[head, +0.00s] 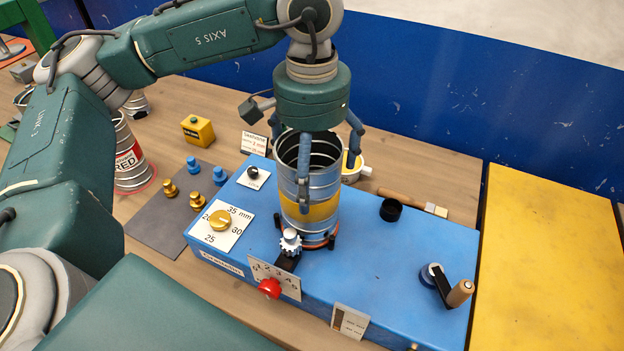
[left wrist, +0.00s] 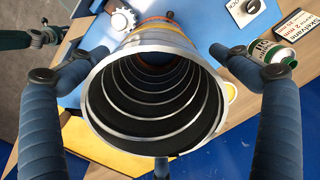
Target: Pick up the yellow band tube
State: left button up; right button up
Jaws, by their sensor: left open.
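The yellow band tube (head: 309,211) is a silver ribbed metal tube with a yellow band around its lower part. It stands upright on the blue machine (head: 370,262) in an orange ring. My left gripper (head: 318,165) is above it, pointing down, with its blue fingers spread around the tube's upper part. In the left wrist view the tube's open mouth (left wrist: 155,100) fills the middle, and the fingers are open on its sides, with gaps showing at left and right. Whether any finger touches the wall cannot be told. My right gripper is not in view.
A tube with a red label (head: 128,160) stands at the left. Brass and blue knobs stand on a grey mat (head: 165,222), near a yellow block (head: 198,130). A yellow surface (head: 545,260) lies at right.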

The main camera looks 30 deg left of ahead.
pick_arm(q)
jog(key=shift+f, duration=0.1)
jog(key=shift+c, duration=0.8)
jog(key=c, duration=1.3)
